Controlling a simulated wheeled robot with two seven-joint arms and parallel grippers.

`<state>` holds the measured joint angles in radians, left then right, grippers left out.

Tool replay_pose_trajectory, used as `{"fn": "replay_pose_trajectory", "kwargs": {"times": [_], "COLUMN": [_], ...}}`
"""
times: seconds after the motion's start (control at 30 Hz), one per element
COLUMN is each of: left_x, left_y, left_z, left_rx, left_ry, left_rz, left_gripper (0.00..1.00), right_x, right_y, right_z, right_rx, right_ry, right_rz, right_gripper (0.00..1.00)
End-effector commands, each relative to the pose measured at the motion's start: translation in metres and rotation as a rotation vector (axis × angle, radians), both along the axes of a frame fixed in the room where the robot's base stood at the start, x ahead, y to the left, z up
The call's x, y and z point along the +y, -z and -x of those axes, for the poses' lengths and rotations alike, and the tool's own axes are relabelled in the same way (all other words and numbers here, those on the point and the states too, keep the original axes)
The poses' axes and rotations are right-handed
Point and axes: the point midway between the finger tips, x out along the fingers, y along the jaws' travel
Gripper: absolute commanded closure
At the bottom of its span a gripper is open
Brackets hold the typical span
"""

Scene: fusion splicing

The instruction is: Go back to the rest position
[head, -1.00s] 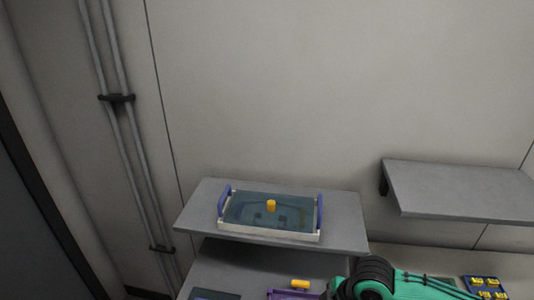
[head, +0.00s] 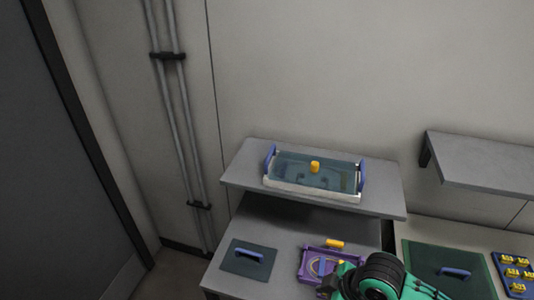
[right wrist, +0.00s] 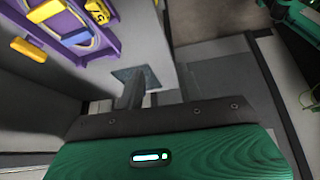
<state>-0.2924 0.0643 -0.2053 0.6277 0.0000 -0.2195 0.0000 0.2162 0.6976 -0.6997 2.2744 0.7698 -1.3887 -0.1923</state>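My right arm, green with a black joint, comes in at the bottom of the head view, in front of the shelf table. My right gripper (right wrist: 143,95) shows only partly in the right wrist view, as dark finger parts beyond the green hand. I see nothing clearly held, and the finger gap is not clear. My left gripper is out of view.
A purple tray (head: 311,268) with a yellow piece (head: 335,244) lies close to my right arm. A dark mat with a blue handle (head: 249,257) is left of it. A lidded box (head: 318,192) stands on the raised shelf (head: 240,178). A green panel (head: 428,258) and yellow parts (head: 512,272) are right.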

Motion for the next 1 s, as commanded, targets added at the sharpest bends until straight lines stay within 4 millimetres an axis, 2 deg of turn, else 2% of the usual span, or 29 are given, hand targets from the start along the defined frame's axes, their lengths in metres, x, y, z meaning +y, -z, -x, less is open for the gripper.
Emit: {"fn": "replay_pose_trajectory", "kwargs": {"times": [0.17,0.33,0.6,0.93,0.97,1.0], "left_x": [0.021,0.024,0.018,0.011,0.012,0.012], "left_y": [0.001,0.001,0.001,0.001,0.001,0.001], "left_z": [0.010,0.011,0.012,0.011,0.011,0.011], "left_rx": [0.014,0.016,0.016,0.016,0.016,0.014], "left_ry": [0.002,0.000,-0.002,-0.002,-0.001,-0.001], "left_rz": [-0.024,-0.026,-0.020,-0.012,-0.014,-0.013], "left_gripper": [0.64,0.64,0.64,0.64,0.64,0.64], "right_x": [0.011,0.000,-0.047,-0.102,-0.105,-0.103], "right_y": [0.005,0.013,0.034,0.053,0.057,0.070], "right_z": [0.015,0.031,0.068,0.125,0.126,0.119], "right_rx": [-0.006,0.007,0.068,0.148,0.153,0.153], "right_ry": [0.148,0.354,0.708,1.008,1.022,1.013], "right_rz": [-0.051,-0.066,-0.009,0.119,0.128,0.128], "right_gripper": [0.63,0.63,0.63,0.63,0.63,0.63]}}
